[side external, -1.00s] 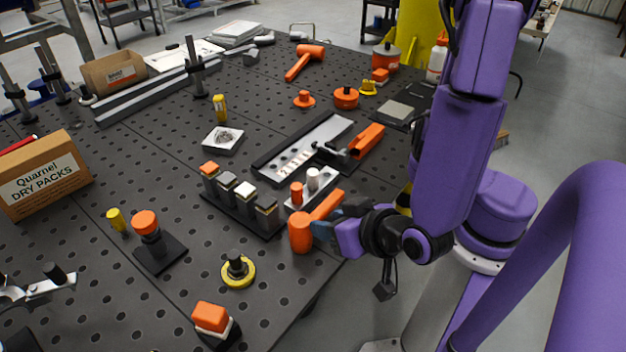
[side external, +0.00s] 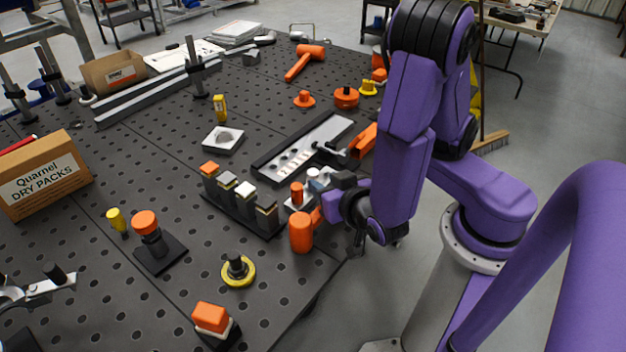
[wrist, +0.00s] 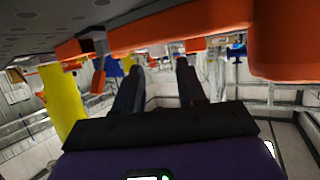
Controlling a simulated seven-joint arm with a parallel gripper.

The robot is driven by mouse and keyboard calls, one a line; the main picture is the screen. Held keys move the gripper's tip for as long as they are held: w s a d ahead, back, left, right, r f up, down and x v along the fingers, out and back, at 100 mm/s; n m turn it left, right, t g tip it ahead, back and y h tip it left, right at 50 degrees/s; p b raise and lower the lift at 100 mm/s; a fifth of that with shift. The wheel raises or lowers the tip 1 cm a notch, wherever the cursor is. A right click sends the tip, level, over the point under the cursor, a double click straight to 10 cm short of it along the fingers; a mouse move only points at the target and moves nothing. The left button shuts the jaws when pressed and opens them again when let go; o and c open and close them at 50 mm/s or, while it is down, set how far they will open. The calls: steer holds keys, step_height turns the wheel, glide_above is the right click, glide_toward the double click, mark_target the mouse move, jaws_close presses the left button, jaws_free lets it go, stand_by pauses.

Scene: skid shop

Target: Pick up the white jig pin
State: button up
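The white jig pin (side external: 313,173) stands upright in a small light plate near the table's right edge in the side view. An orange pin (side external: 297,194) stands beside it in the same plate. My gripper (side external: 322,188) is low over the edge, just right of the white pin, and partly covers the plate. I cannot tell whether it touches the pin. In the wrist view the two dark fingers of my gripper (wrist: 160,82) are apart with nothing visibly held between them. I cannot make out the white pin there.
An orange mallet head (side external: 301,232) stands close in front of my gripper. A rack of capped blocks (side external: 240,203) is to the left. A clamp with an orange handle (side external: 362,141) and a long grey fixture (side external: 305,147) lie behind. Orange parts crowd the wrist view's top.

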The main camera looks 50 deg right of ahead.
mark_target(315, 175)
steer(key=shift+x, duration=3.8)
steer(key=shift+d, duration=0.15)
jaws_close()
